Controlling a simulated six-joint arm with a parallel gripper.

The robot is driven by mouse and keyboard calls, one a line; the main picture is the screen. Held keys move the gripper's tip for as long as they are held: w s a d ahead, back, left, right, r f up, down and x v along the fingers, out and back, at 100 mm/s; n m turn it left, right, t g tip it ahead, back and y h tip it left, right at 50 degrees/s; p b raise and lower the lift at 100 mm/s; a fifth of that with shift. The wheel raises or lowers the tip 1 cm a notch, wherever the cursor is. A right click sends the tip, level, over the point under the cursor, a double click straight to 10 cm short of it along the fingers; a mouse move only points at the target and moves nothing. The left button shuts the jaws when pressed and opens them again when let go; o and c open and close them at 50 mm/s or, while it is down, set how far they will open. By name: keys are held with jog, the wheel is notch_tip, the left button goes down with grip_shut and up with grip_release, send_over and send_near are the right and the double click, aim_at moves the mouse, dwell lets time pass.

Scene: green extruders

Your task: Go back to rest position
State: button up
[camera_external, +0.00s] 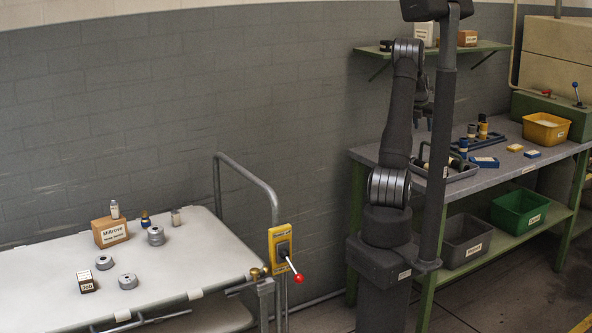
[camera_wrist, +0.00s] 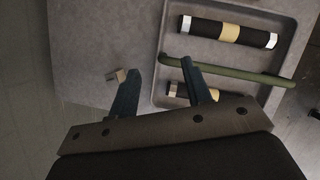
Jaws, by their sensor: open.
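My gripper (camera_wrist: 158,80) shows in the wrist view with its two dark fingers spread apart and nothing between them. It is above the grey bench top (camera_wrist: 90,30) and the left edge of a shallow grey tray (camera_wrist: 164,50).
In the external view, the bench holds a yellow bin (camera_external: 546,129) and several small items. A shelf (camera_external: 478,47) is above. A white table (camera_external: 190,255) with boxes and round metal parts stands left, beside a yellow lever box (camera_external: 281,244).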

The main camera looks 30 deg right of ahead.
notch_tip(320, 180, up, 9)
jog(key=w+a, duration=0.7)
jog(key=a, duration=0.3)
jog(key=w+a+f, duration=0.1)
jog(key=w+a, duration=0.7)
jog(key=a, duration=0.3)
jog(key=shift+m, duration=0.3)
jog(key=shift+f, duration=0.1)
